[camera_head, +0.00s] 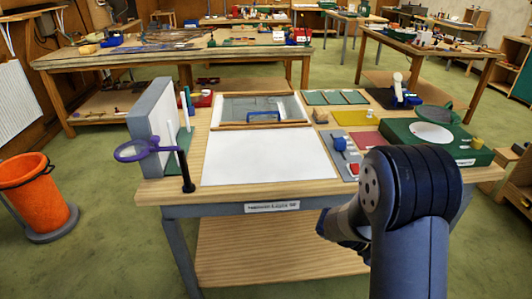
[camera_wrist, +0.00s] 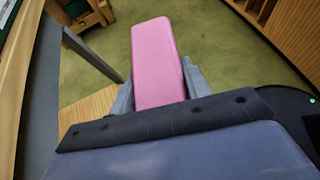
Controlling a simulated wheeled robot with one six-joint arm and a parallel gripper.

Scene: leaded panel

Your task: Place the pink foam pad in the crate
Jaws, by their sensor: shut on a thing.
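The pink foam pad (camera_wrist: 158,60) fills the middle of the wrist view, long and flat with rounded corners. My gripper (camera_wrist: 160,88) is shut on it, with a grey finger on each side. The pad points away from the wrist, above the green floor and clear of any surface I can see. In the head view my arm hides the pad and the fingers. I cannot pick out the crate for certain; a wooden box-like piece (camera_head: 517,178) stands at the right edge, partly cut off.
The workbench (camera_head: 270,187) holds a white sheet (camera_head: 265,157), a purple-rimmed magnifier (camera_head: 140,151), a glass panel (camera_head: 262,108) and a green box (camera_head: 437,140). An orange bucket (camera_head: 35,190) stands on the floor at left. The green floor before the bench is open.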

